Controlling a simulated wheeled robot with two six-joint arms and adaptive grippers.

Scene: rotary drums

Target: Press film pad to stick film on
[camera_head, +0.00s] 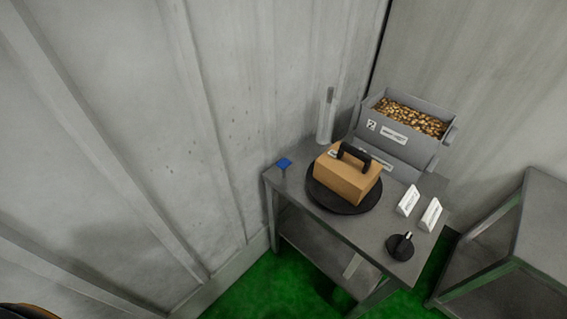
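A tan box-shaped block (345,182) sits on a round black disc (318,196) on the grey table (340,228). A black arched handle (355,155) is on top of the block. A small blue piece (284,163) lies at the table's left corner. A round black pad with a short upright knob (399,247) stands near the table's front right edge. Which of these is the film pad, I cannot tell for sure. Neither gripper shows, and nothing is seen touching these things.
Grey bins (440,118), the upper one full of small brass-coloured pieces, stand at the table's back. A clear upright cylinder (326,118) is beside them. Two white labelled blocks (408,200) stand at the right. Walls close in behind; another metal table (540,225) is at right.

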